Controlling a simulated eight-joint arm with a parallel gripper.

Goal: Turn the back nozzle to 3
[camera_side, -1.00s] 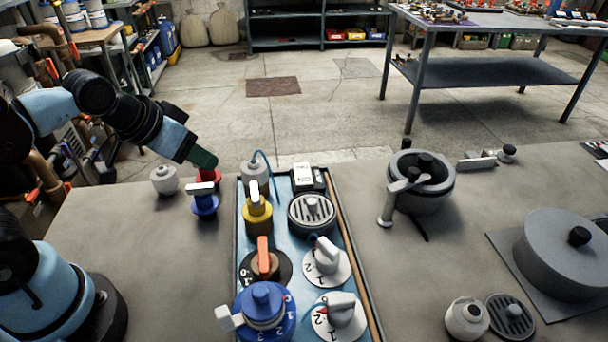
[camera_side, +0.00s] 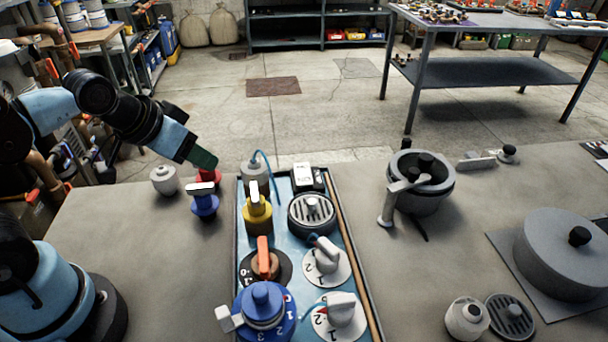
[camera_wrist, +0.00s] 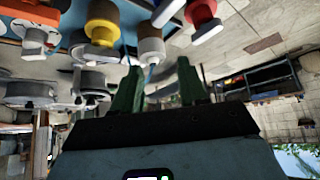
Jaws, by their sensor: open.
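Two white numbered dials with grey nozzle handles sit at the right side of the blue tray in the side view. The back nozzle (camera_side: 327,258) stands behind the front nozzle (camera_side: 341,310). The back nozzle's handle points up and left, with a dark tip; a 1 and a 2 show faintly on its dial's left side. The exact setting is too small to tell. My gripper (camera_side: 203,162) is off to the left of the tray, above a red-based fitting, well apart from the nozzle. In the wrist view my gripper (camera_wrist: 158,82) has its green fingers spread, with nothing between them.
A yellow valve (camera_side: 256,216), an orange-handled dial (camera_side: 263,258) and a blue valve (camera_side: 264,312) line the tray's left side. A round grate (camera_side: 311,211) is behind the back nozzle. A blue fitting (camera_side: 204,203) stands left of the tray. The bench left of the tray is mostly clear.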

